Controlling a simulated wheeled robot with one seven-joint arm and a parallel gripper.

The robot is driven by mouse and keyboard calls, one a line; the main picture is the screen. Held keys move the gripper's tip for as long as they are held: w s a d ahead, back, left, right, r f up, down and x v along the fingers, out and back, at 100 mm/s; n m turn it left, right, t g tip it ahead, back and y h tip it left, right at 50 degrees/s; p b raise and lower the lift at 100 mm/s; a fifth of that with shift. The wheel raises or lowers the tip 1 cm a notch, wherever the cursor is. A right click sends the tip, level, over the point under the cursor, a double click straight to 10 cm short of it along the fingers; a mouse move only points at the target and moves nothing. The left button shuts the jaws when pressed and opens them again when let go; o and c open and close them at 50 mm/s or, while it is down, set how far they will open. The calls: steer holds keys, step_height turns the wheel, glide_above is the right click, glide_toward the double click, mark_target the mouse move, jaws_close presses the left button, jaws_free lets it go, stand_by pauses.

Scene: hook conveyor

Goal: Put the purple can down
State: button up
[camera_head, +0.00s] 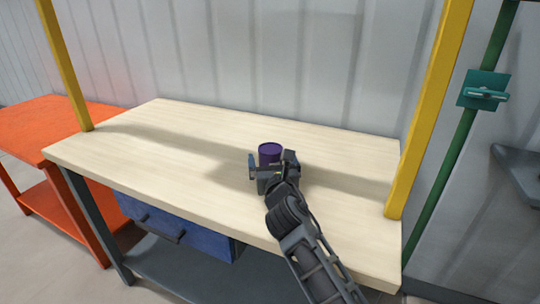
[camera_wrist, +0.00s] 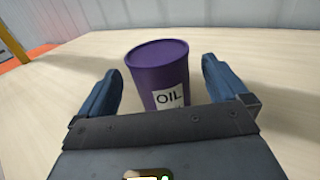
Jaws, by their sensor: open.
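The purple can (camera_head: 270,152) stands upright on the light wooden workbench (camera_head: 180,135), right of its middle. In the wrist view the purple can (camera_wrist: 158,72) shows a white label reading OIL and stands between the two blue fingers. My gripper (camera_head: 271,166) is open around the can, with a gap visible on each side of it. In the wrist view my gripper (camera_wrist: 162,88) hides the can's lower front edge.
Yellow posts rise at the bench's left (camera_head: 65,65) and right (camera_head: 428,110). A blue drawer unit (camera_head: 175,222) hangs under the bench. An orange table (camera_head: 45,125) stands at the left. A green post (camera_head: 455,150) stands at the right. The bench's left half is clear.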

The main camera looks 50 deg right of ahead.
steer(key=v, duration=0.8)
steer(key=shift+s+b, duration=0.1)
steer(key=shift+b, duration=0.2)
steer(key=shift+a, duration=0.1)
